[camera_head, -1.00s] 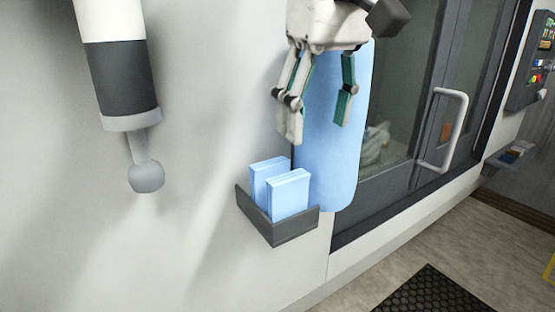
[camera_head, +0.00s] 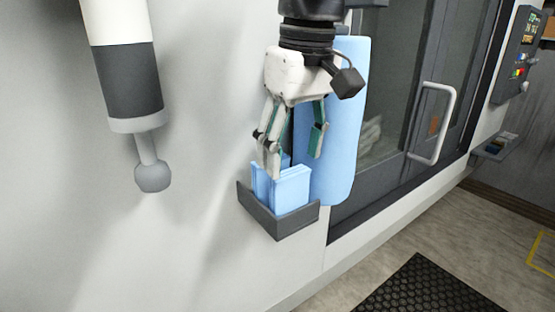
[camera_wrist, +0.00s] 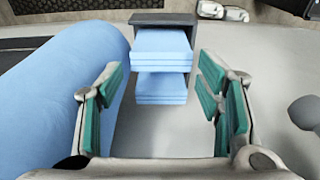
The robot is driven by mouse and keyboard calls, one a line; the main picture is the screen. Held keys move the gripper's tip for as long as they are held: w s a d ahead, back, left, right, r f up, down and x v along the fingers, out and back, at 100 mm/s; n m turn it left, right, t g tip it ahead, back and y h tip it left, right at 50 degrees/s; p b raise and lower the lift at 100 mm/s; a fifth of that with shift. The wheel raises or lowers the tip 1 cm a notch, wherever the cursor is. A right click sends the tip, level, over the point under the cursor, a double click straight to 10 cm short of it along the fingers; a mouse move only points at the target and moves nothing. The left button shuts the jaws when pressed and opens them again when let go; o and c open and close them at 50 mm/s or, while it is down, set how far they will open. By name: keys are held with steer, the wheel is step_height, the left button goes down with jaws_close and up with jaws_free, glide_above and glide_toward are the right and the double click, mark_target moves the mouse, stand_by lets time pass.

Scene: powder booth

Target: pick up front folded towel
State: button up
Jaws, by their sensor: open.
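Two light-blue folded towels stand upright in a dark grey wall tray (camera_head: 278,225). The front folded towel (camera_head: 291,188) is nearest the head camera; in the wrist view it is the upper one (camera_wrist: 163,46). The rear towel (camera_wrist: 162,86) lies below it there and is mostly hidden in the head view by a finger. My gripper (camera_head: 294,166) is open and empty, pointing down just above the towels. In the wrist view its fingers (camera_wrist: 160,75) spread to the left and right of the towels. I cannot tell whether a finger touches them.
A large blue rounded panel (camera_head: 335,130) hangs close behind and right of the tray. A post with a grey ball end (camera_head: 153,177) sticks out at left. A glazed door with a handle (camera_head: 432,125) stands further right. A black mat (camera_head: 425,290) lies on the floor.

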mark_target(290, 173)
steer(key=shift+w+a+f+p, duration=0.1)
steer(key=shift+f+p, duration=0.1)
steer(key=shift+f, duration=1.15)
steer(key=shift+a+f+p, duration=0.1)
steer(key=shift+f+p, duration=0.05)
steer(key=shift+f, duration=1.15)
steer(key=c, duration=0.4)
